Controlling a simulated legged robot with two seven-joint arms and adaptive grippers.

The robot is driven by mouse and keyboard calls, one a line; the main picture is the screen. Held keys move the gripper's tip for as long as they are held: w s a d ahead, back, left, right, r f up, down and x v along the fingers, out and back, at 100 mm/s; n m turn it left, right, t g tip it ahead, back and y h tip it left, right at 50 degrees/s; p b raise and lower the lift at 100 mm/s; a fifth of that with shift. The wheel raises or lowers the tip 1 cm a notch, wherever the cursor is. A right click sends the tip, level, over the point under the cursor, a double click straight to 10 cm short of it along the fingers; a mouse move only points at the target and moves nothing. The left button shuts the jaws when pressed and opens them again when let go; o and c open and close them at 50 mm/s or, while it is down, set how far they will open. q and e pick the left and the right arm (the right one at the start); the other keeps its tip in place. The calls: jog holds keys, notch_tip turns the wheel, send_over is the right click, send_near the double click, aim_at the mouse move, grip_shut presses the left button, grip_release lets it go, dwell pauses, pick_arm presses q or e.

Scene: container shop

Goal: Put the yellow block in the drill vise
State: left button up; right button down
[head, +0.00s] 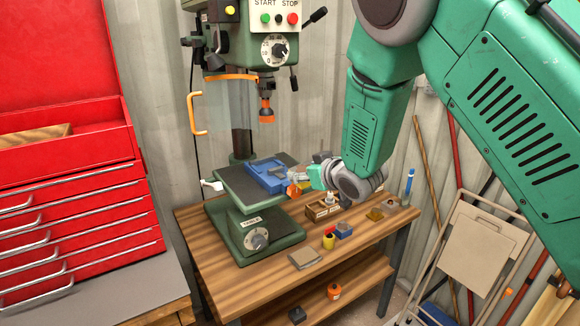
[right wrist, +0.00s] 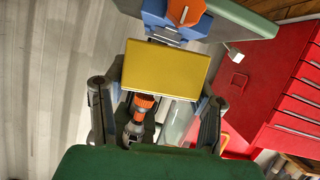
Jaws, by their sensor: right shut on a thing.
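The drill vise (head: 265,174) is blue and sits on the drill press table in the head view. Its orange handle (head: 293,190) is on the side facing my right gripper. My right gripper (head: 306,180) is just to the right of the vise, at about the height of the table. It is shut on the yellow block (right wrist: 165,75), which shows between its two fingers in the right wrist view. In that view the blue vise (right wrist: 160,28) and orange handle (right wrist: 186,12) are beyond the block. In the head view I cannot clearly make out the block. My left gripper is not in view.
The green drill press (head: 258,235) stands on the wooden workbench (head: 225,282), its orange-tipped chuck (head: 267,112) above the vise. A wooden box (head: 318,213), a blue block (head: 344,231) and a grey plate (head: 304,259) lie to the right and front. A red tool chest (head: 70,215) is at left.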

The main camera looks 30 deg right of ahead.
jog(key=shift+s+a+f, duration=0.2)
jog(key=s+a+f+b, duration=0.4)
jog(key=s+f+b, duration=0.1)
jog(key=f, duration=0.4)
jog(key=s+a+f+b, duration=0.4)
jog(key=s+f+b, duration=0.2)
jog(key=f, duration=0.2)
jog(key=s+a+f+b, duration=0.3)
jog(key=s+f+b, duration=0.2)
jog(key=f, duration=0.4)
jog(key=shift+s+a+f+b, duration=0.15)
jog(key=shift+a+f+b, duration=0.25)
jog(key=shift+b, duration=0.2)
